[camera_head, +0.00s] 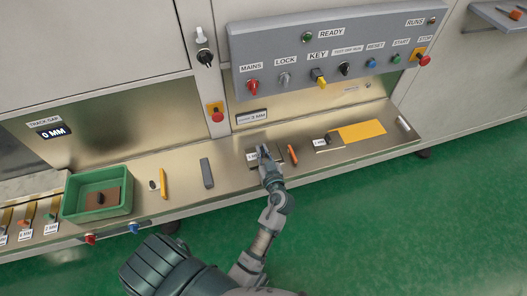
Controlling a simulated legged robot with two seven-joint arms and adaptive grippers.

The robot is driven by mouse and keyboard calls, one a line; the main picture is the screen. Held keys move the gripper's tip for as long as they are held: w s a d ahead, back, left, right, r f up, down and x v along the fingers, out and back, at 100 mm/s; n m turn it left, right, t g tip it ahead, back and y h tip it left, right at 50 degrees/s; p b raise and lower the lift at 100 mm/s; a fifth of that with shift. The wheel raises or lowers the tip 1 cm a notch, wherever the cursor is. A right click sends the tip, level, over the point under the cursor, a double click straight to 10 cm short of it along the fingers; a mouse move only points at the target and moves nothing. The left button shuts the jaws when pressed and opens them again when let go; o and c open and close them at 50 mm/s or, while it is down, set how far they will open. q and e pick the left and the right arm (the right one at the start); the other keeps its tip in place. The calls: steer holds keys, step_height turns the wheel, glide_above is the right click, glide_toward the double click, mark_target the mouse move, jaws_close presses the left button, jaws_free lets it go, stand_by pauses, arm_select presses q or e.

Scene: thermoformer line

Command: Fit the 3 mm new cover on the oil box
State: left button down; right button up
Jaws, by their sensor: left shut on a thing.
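My left gripper (264,153) is over the bench, shut on a small grey plate (256,138) with a white label (252,156) at its left. The fingers hide part of the plate, and the label's number is too small to read surely. To the right, a dark block (335,139) stands next to another small white label (319,142). I cannot tell surely which thing is the oil box or which the new cover. My right gripper is not in view.
A green bin (70,203) holds a brown block. A yellow stick (163,183), a dark grey bar (206,173) and an orange stick (292,154) lie on the bench (228,178). A yellow sheet (360,131) lies right. The control panel (300,60) overhangs behind.

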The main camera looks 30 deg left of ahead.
arm_select(q)
steer(key=shift+w+d, duration=0.2)
steer(key=shift+d, duration=0.15)
stand_by(0.6)
steer(key=shift+s+a+b, duration=0.1)
steer(key=shift+b, duration=0.6)
stand_by(0.6)
steer(key=shift+f+b, duration=0.65)
steer(key=shift+b, duration=0.05)
steer(key=c, duration=1.1)
jaws_free()
steer(key=shift+c, duration=0.2)
